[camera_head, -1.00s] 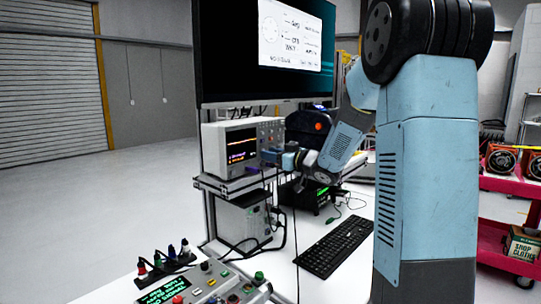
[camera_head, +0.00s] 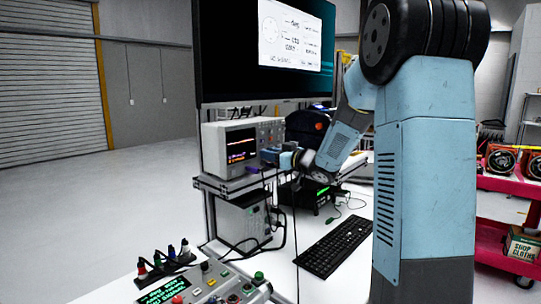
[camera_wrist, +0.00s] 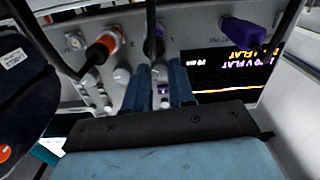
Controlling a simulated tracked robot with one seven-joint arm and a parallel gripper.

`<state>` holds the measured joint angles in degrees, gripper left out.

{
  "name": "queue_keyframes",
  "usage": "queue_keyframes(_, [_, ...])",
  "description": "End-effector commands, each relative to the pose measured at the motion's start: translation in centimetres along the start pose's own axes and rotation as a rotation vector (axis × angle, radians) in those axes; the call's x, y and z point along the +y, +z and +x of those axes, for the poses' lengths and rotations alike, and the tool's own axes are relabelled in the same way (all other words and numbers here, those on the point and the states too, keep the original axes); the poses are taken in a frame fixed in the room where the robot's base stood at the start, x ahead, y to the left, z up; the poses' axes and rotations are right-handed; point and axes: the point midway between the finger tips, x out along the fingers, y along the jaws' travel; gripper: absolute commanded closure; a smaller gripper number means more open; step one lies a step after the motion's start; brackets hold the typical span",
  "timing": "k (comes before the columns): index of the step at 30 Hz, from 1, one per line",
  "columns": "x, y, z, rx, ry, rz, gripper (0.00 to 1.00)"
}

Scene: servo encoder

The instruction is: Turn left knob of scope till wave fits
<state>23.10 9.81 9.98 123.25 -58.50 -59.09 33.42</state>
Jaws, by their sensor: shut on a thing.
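The scope (camera_head: 211,140) stands on a shelf, its lit screen (camera_head: 241,143) facing me. My gripper (camera_head: 268,156) is at the scope's front, right of the screen, in the head view. In the wrist view the scope's face appears upside down. There my two blue fingers (camera_wrist: 160,73) straddle a knob on the panel, mostly hidden between them. The screen (camera_wrist: 225,75) shows a flat bright line and text including the word FLAT; any wave shape is too small to tell. Other small knobs (camera_wrist: 122,75) sit beside the fingers.
An orange-banded plug (camera_wrist: 103,46) and a purple plug (camera_wrist: 242,32) with cables stick out of the panel close to my fingers. Below are a keyboard (camera_head: 330,249) and a control box (camera_head: 222,284). A large monitor (camera_head: 228,60) hangs above the scope.

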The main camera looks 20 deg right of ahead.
Motion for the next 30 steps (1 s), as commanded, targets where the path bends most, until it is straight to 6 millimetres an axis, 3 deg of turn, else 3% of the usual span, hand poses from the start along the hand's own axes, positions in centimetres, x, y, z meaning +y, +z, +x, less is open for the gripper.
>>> queue_keyframes(30, [0.04,0.08,-0.06,-0.002,0.001,-0.499,1.0])
